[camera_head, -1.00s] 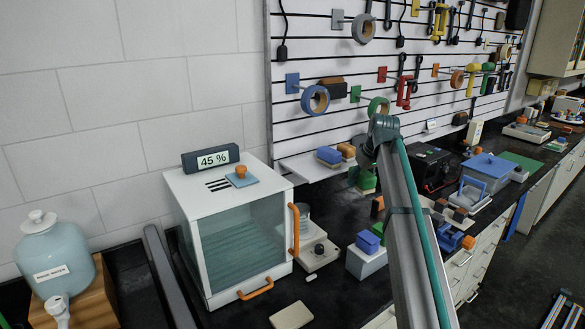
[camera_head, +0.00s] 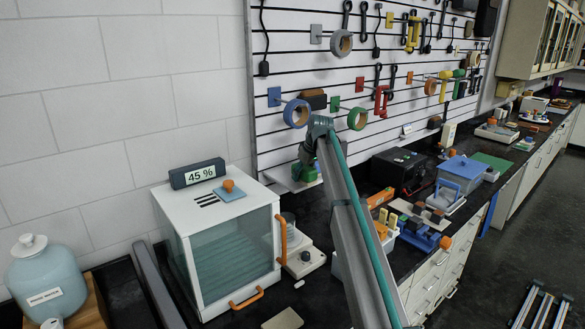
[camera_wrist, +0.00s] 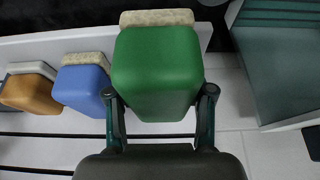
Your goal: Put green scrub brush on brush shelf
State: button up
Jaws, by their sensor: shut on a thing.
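The green scrub brush (camera_wrist: 155,75), a green block with a cream bristle pad, is between the two fingers of my gripper (camera_wrist: 159,92) in the wrist view. My gripper is shut on it. The brush is over the right end of the white brush shelf (camera_wrist: 75,40); I cannot tell whether it touches the shelf. A blue brush (camera_wrist: 80,85) and an orange-brown brush (camera_wrist: 30,93) are left of it, with a small gap between green and blue. In the head view my gripper (camera_head: 306,170) is at the shelf (camera_head: 280,178), and my arm hides the other brushes.
A glass-fronted cabinet (camera_head: 225,245) with an orange handle stands left of my arm; its side also shows in the wrist view (camera_wrist: 280,70). A pegboard (camera_head: 290,60) with tape rolls and tools rises behind the shelf. A balance (camera_head: 302,260) sits below on the dark counter.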

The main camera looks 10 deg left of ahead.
jog(key=shift+w+a, duration=0.45)
jog(key=w+a, duration=0.1)
jog(key=w+a+p, duration=0.2)
jog(key=shift+w+a+r, duration=0.25)
jog(key=shift+s+f+p, duration=0.1)
jog(key=shift+f+p, duration=0.45)
jog(key=shift+p, duration=0.05)
jog(key=shift+f, duration=0.45)
jog(key=shift+f, duration=0.2)
jog(key=o, duration=1.1)
jog(key=shift+r, duration=0.15)
